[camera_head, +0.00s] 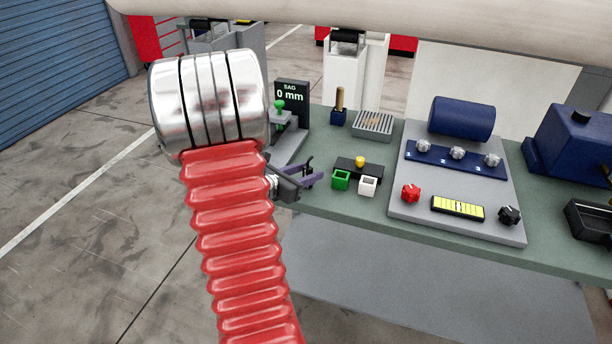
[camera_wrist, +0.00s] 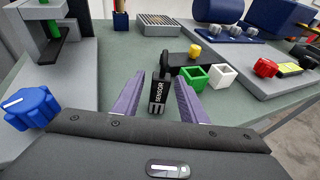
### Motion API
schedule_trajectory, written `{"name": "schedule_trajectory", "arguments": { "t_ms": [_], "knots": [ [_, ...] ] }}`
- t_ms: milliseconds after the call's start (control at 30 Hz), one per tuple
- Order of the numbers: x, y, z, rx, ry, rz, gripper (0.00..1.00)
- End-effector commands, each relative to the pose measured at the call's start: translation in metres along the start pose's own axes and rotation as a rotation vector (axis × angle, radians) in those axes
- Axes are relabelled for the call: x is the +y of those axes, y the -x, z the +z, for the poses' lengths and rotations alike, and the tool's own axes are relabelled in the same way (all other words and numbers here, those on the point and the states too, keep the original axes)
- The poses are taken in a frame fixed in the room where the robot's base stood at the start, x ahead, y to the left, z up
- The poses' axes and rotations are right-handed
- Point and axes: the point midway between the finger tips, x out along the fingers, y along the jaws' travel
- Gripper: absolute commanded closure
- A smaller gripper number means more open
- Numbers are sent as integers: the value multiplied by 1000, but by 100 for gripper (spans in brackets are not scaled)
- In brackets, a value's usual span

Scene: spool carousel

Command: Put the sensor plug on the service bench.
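The sensor plug (camera_wrist: 159,93) is a small black block with a white "SENSOR" label. In the wrist view it is between the two purple fingers of my gripper (camera_wrist: 159,84), with a gap showing on each side. My gripper is open. In the head view my gripper (camera_head: 307,176) is over the near left edge of the service bench (camera_head: 345,207), partly behind my red arm; the plug is a small dark shape there. The bench has a grey-green top. I cannot tell whether the plug touches the bench.
A green socket (camera_head: 341,180) and a white socket (camera_head: 368,186) stand just right of the gripper, before a black block with a yellow knob (camera_head: 360,161). A blue knob (camera_wrist: 30,107) is left. A grey panel (camera_head: 415,225) fills the right.

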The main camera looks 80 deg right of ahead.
Motion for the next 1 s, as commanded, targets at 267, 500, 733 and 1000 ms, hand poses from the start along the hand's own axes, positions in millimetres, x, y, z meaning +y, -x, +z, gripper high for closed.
{"name": "schedule_trajectory", "arguments": {
  "t_ms": [267, 500, 733, 1000],
  "knots": [
    [1, 24, 2, -1, 0, 3, 61],
    [1, 59, 1, -1, -1, 3, 61],
    [1, 90, 1, -1, 0, 3, 61],
    [1, 116, 1, -1, 0, 2, 61]
  ]
}}
